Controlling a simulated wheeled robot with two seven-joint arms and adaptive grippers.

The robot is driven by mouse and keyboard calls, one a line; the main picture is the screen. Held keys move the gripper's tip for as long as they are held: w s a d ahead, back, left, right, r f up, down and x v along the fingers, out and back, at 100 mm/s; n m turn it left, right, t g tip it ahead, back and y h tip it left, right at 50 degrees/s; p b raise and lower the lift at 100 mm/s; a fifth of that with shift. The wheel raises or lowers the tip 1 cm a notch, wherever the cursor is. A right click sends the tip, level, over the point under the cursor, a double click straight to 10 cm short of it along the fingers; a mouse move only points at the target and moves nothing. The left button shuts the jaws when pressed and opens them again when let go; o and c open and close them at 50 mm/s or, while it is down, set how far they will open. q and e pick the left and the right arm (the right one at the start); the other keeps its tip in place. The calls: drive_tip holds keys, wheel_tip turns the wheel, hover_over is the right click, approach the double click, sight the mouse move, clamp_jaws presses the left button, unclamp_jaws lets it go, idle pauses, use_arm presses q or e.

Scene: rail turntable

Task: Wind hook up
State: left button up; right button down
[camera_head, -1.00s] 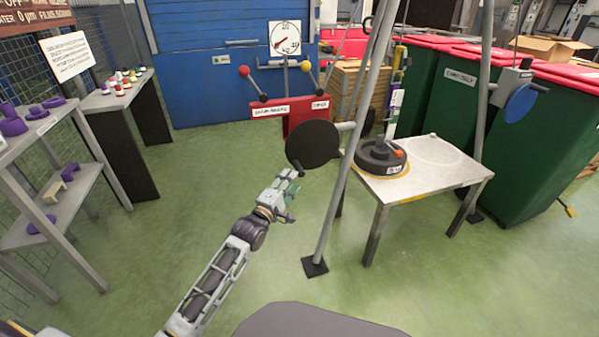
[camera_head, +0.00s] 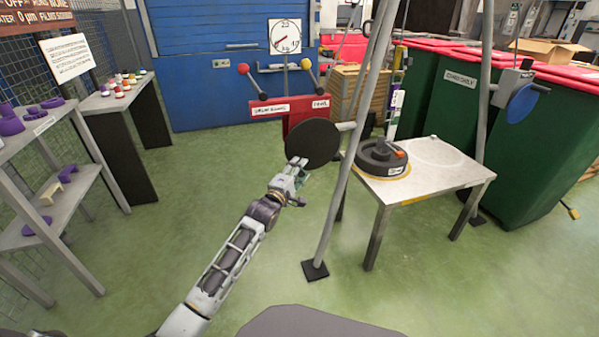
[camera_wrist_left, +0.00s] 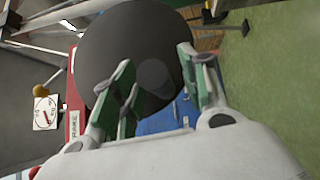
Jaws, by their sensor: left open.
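A dark round disc (camera_head: 312,143) is mounted on the slanted grey post in the head view. The same disc fills the upper middle of the left wrist view (camera_wrist_left: 110,45), with a faint lighter round shape (camera_wrist_left: 155,76) on its face between the fingers. My left gripper (camera_head: 297,168) is at the disc's lower left edge in the head view. Its green-padded fingers (camera_wrist_left: 157,82) are apart in the wrist view, with nothing clearly held. I cannot tell whether they touch the disc. I cannot make out a hook for certain. My right gripper is not in view.
A metal table (camera_head: 430,185) with a black round weight (camera_head: 381,157) stands right of the slanted post (camera_head: 345,190). A blue disc (camera_head: 521,103) is on the right post. Shelves (camera_head: 65,205) stand at left. Green floor around my left arm is clear.

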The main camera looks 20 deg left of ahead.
use_arm(q)
drive_tip(key=shift+w+d, duration=0.1)
drive_tip(key=shift+w, duration=0.2)
clamp_jaws()
idle(0.4)
